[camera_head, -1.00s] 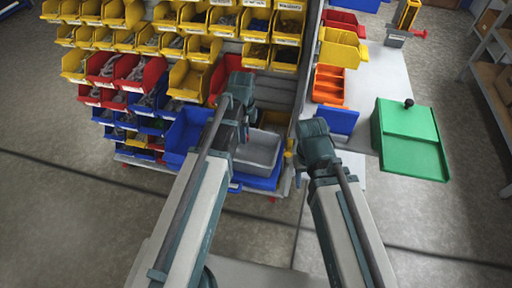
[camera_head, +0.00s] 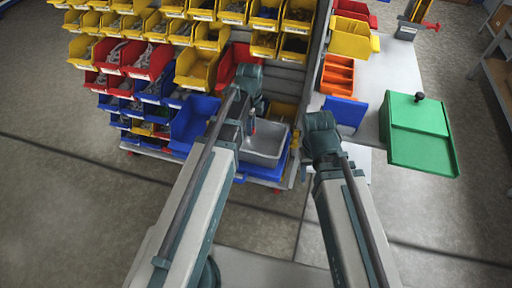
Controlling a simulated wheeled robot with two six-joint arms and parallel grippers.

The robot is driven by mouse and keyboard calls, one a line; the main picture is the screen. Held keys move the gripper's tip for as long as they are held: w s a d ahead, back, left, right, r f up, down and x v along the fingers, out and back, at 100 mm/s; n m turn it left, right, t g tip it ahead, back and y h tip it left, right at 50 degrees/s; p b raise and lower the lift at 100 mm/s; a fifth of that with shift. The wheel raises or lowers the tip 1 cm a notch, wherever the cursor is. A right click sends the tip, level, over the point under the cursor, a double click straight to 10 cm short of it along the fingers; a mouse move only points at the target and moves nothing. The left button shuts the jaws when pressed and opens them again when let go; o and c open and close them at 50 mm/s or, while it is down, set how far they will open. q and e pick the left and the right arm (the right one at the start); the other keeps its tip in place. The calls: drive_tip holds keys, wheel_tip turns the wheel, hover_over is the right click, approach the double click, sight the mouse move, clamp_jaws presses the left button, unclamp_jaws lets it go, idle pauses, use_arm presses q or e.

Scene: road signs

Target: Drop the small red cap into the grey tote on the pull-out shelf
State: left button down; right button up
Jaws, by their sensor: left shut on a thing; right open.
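The grey tote (camera_head: 262,157) stands on the low pull-out shelf at the foot of the bin rack, partly hidden by my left arm. My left gripper (camera_head: 250,122) is over the tote's left part, shut on a small red thing, the red cap (camera_head: 253,131), of which only a little shows. I cannot tell the cap's height above the tote floor. My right gripper (camera_head: 303,160) is to the right of the tote, open; its fingers are mostly hidden by its own wrist.
A large blue bin (camera_head: 190,124) is just left of the tote. The rack behind holds several yellow, red and blue bins. The floor in front is clear.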

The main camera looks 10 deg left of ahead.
use_arm(q)
drive_tip(key=shift+f, duration=0.7)
use_arm(e)
drive_tip(key=shift+f, duration=0.65)
use_arm(q)
drive_tip(key=shift+r, duration=0.1)
drive_tip(key=c, duration=0.6)
unclamp_jaws()
drive_tip(key=shift+o, duration=0.2)
drive_tip(key=shift+r, duration=0.15)
use_arm(e)
drive_tip(key=shift+r, duration=0.2)
use_arm(q)
wheel_tip(320, 180, up, 14)
drive_tip(key=p, duration=1.3)
drive_tip(key=shift+f, duration=0.25)
use_arm(e)
wheel_tip(320, 180, up, 14)
drive_tip(key=shift+f, duration=0.25)
